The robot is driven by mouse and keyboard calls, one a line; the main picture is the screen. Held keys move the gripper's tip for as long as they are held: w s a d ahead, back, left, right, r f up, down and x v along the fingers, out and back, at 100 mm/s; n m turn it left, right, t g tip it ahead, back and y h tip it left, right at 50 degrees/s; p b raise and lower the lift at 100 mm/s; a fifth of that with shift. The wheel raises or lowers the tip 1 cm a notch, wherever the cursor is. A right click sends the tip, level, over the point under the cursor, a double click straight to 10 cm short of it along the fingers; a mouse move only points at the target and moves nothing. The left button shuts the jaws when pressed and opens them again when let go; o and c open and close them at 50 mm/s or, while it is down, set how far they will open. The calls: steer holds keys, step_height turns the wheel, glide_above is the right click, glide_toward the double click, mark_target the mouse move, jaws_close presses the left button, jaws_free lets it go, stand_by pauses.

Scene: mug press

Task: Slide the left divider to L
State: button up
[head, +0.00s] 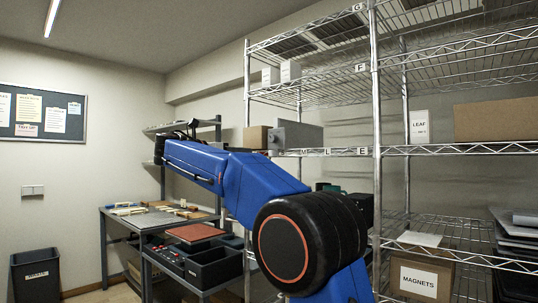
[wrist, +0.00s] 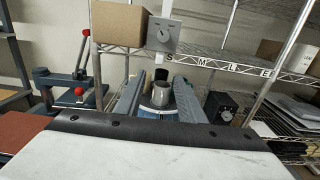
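A grey upright plate with a round dark mark (wrist: 163,35) stands at the shelf's front edge in the wrist view, by the S label; it may be the left divider. It also shows as a grey panel in the head view (head: 296,134). The L label (wrist: 226,67) is on the same shelf edge, right of S and M; it also shows in the head view (head: 327,152). My gripper (wrist: 158,82) has its two grey fingers apart, below and in front of the plate and not touching it. A silver cylinder shows between the fingers, seemingly farther off.
A cardboard box (wrist: 118,22) sits left of the plate on the shelf. A red-handled press (wrist: 82,75) stands at left. A black box (wrist: 222,105) is at right. The shelf edge between S and E looks clear. A bench (head: 150,217) stands at left.

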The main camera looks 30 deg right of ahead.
mark_target(270, 153)
steer(key=x, duration=1.6)
steer(key=shift+d+f, duration=0.1)
jaws_close()
